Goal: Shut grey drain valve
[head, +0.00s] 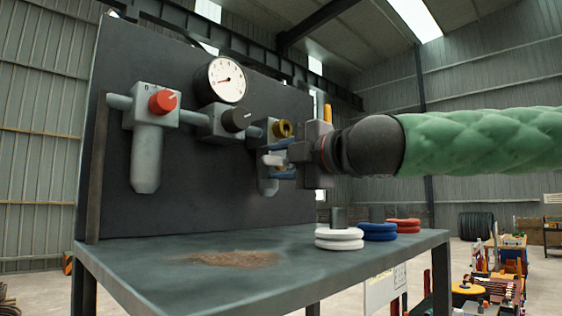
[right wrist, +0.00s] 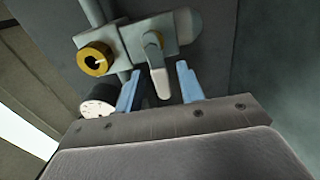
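The grey drain valve shows best in the right wrist view, as a pale grey lever (right wrist: 157,68) on a grey block with a rounded end. In the head view the pale lever (head: 271,160) is partly hidden by my gripper. My right gripper (head: 281,161) comes in from the right at the panel's right end. Its two blue fingers (right wrist: 160,88) are apart, with the lever's tip between them. I see a gap on the right finger's side; contact on the left is unclear. My left gripper is not in view.
A red knob (head: 162,101), a black knob (head: 236,119), a round gauge (head: 221,80) and a brass ring fitting (right wrist: 95,59) sit close by on the panel. White rings (head: 339,240), blue rings (head: 379,232) and red rings (head: 403,225) stand on the bench (head: 150,262).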

